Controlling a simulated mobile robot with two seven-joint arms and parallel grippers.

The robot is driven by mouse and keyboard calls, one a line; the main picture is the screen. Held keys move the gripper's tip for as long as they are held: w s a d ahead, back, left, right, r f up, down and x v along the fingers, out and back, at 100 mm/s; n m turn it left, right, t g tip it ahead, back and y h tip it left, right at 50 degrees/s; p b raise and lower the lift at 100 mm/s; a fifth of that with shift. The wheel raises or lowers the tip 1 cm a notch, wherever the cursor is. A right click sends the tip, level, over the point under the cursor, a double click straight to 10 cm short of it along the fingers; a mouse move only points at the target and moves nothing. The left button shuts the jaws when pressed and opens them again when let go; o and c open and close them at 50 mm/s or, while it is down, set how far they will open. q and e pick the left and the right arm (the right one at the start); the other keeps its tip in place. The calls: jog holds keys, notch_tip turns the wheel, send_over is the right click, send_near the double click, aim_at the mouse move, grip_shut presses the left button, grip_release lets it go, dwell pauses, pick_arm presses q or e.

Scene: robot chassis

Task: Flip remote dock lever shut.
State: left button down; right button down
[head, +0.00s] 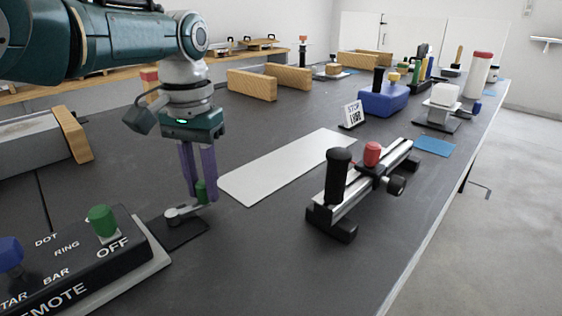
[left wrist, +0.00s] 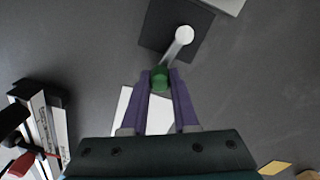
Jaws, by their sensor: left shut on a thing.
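The dock lever is a short grey arm (head: 184,212) on a dark square base plate (head: 186,233), with an upright green grip (head: 201,190) at its free end. My left gripper (head: 203,196) points down, its purple fingers closed around the green grip. In the left wrist view the green grip (left wrist: 160,80) sits between the fingertips, and the lever's pale pivot (left wrist: 185,35) lies beyond it on the dark plate (left wrist: 158,28). The control box marked REMOTE (head: 75,268) stands at the front left with a green knob (head: 102,221) near OFF. My right gripper is not in view.
A flat white panel (head: 285,167) lies right of the lever. A rail fixture with black and red knobs (head: 360,190) stands further right. A blue block (head: 384,101) and wooden blocks (head: 252,85) stand farther back. The front middle of the table is clear.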

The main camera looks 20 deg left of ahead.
aim_at(202, 182)
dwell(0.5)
pick_arm(q)
jog(key=c, duration=0.7)
grip_release()
notch_tip(202, 182, up, 9)
jog(key=p, duration=0.5)
jog(key=shift+r+p, duration=0.3)
jog(key=shift+r, duration=0.2)
